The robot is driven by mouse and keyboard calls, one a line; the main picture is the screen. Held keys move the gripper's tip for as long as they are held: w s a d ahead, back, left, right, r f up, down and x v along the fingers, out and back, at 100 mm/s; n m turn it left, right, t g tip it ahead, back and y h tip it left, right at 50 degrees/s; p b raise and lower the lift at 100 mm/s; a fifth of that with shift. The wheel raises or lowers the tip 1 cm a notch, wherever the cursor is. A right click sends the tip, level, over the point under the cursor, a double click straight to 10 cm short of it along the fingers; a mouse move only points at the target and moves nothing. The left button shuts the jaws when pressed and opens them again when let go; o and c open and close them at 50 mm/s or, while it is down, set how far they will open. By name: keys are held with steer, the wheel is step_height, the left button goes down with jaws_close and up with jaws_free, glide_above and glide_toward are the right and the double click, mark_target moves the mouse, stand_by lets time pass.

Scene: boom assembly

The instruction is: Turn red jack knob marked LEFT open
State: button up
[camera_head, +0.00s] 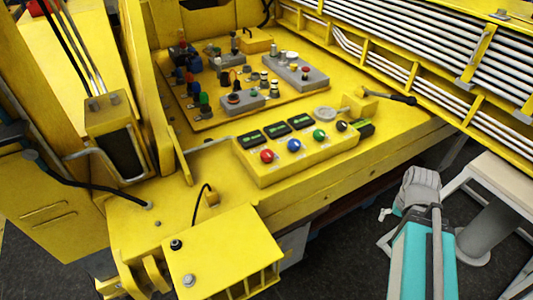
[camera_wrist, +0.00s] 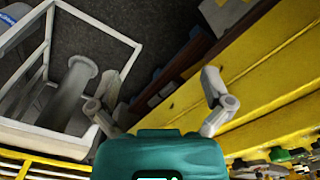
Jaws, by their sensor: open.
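The red knob (camera_head: 267,156) is the leftmost of a row of round knobs on the yellow control box in the head view. Its label is too small to read. Blue (camera_head: 294,145), green (camera_head: 319,135) and black (camera_head: 341,126) knobs follow to its right. In the wrist view my gripper (camera_wrist: 158,80) has its two fingers spread wide with nothing between them. It is beside the yellow machine, apart from the red knob. In the head view my arm is at the lower right, well right of the control box. The red knob cannot be made out in the wrist view.
Three dark displays (camera_head: 275,130) sit behind the knobs. A panel with several levers and buttons (camera_head: 232,100) lies farther back. A black-handled lever (camera_head: 398,98) sticks out at the right. A white-framed table (camera_head: 500,180) stands right of my arm. Dark floor lies below the machine's edge.

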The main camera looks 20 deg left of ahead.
step_height(320, 180, up, 14)
steer(key=n+p, duration=0.1)
steer(key=p, duration=1.3)
glide_above(267, 153)
steer(key=shift+f, duration=0.1)
steer(key=shift+f+b, duration=0.25)
steer(key=shift+b, duration=0.05)
step_height(267, 153, down, 13)
steer(key=b, duration=1.3)
steer(key=shift+f, duration=0.2)
